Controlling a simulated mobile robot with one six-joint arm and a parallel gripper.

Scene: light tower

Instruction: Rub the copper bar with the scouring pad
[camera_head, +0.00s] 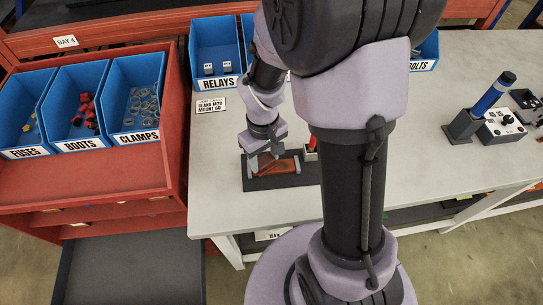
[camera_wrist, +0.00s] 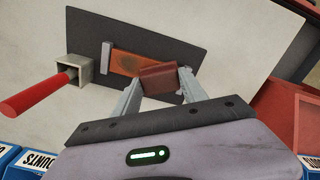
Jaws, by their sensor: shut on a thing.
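The copper bar (camera_wrist: 124,62) lies flat on a dark mat (camera_wrist: 105,28), held between small grey end blocks, and has darker patches. It also shows in the head view (camera_head: 283,166), partly hidden by my gripper. My gripper (camera_wrist: 160,85) is shut on a reddish-brown block, the scouring pad (camera_wrist: 158,76). The pad is over the right part of the bar in the wrist view and hides that part. I cannot tell whether pad and bar touch. In the head view my gripper (camera_head: 258,160) points down at the bar's left part.
A red-handled tool (camera_wrist: 38,94) stands in a square grey holder (camera_wrist: 75,68) beside the mat. Blue bins (camera_head: 215,50) line the table's back edge. A red rack with blue bins (camera_head: 135,95) stands left. A blue-handled tool (camera_head: 490,95) stands at right. The table (camera_head: 420,150) is otherwise mostly clear.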

